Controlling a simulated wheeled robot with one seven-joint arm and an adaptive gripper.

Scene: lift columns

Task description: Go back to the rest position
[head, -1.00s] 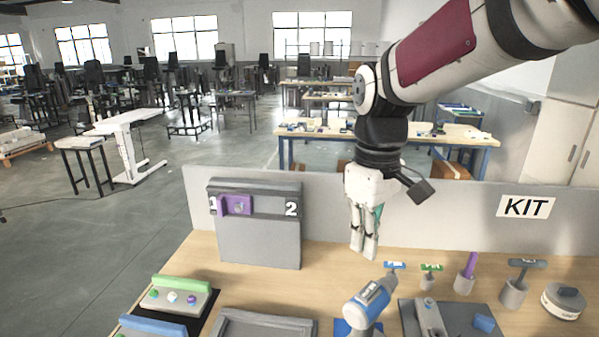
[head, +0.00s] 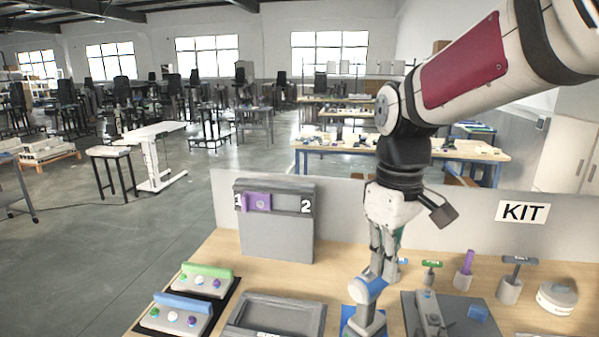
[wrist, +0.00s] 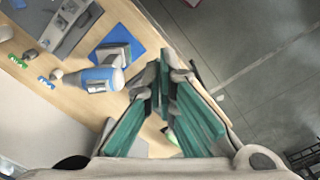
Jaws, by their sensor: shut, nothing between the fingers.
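My gripper (head: 383,272) hangs pointing down above the workbench in the head view, behind the blue and white standing tool. Its fingers also show in the wrist view (wrist: 165,75), with their tips together and nothing held. The blue and white tool (head: 368,292) stands on a blue pad and partly covers the fingertips in the head view. In the wrist view the tool (wrist: 103,79) lies left of the fingers. I cannot tell whether the fingers touch it.
A grey panel marked 1 and 2 (head: 275,228) stands at the back left, its purple slider (head: 257,202) near 1. Button boxes (head: 205,284) and a grey tray (head: 240,318) lie at front left. Holders with tools (head: 509,290) and a round container (head: 557,299) stand right. A low wall (head: 470,215) runs behind.

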